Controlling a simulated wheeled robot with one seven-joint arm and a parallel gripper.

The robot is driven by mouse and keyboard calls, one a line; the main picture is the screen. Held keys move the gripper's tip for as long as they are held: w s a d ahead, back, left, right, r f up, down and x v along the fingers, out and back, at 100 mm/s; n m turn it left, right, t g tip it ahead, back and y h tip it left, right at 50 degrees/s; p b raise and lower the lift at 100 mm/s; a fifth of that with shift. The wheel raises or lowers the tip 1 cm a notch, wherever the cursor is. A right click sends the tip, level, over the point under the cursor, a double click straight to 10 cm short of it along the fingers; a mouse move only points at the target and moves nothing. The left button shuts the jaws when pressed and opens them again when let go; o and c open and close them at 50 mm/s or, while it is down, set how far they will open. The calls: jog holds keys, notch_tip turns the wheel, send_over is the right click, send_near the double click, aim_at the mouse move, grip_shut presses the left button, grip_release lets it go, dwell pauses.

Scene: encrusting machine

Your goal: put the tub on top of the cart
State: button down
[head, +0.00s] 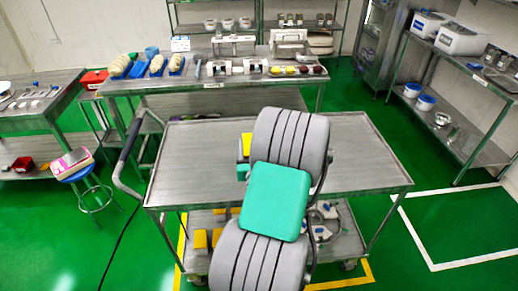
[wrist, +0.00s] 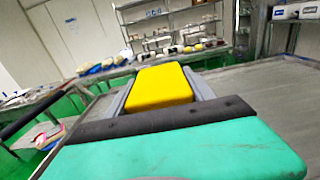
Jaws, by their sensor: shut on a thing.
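The yellow tub (wrist: 160,88) lies between the two grey fingers of my gripper (wrist: 161,92) in the wrist view, and the gripper is shut on it. In the head view only a small part of the tub (head: 247,142) shows past my arm, over the top of the cart (head: 185,160). My arm hides most of the gripper there. I cannot tell whether the tub touches the cart top or is held just above it.
The cart top is otherwise bare on both sides. Several yellow pieces (head: 200,240) and some white and blue items (head: 322,232) are on its lower shelf. A push handle (head: 128,150) is on the left. A loaded table (head: 215,84) stands behind.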

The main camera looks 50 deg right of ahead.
jog(key=w+d, duration=0.1)
jog(key=w+d+f+p, duration=0.1)
jog(key=w+d, duration=0.1)
jog(key=shift+d+f, duration=0.25)
jog(key=shift+f, duration=0.1)
jog(key=w+d+f, duration=0.1)
jog(key=f, duration=0.2)
jog(key=d+f, duration=0.1)
jog(key=f, duration=0.1)
jog(key=w+d+f+b, duration=0.1)
jog(key=d+f, duration=0.1)
jog(key=f, duration=0.1)
jog(key=shift+w+f, duration=0.3)
jog(key=shift+f, duration=0.2)
jog(key=shift+f, duration=0.1)
jog(key=shift+f, duration=0.15)
jog(key=shift+c, duration=1.9)
grip_release()
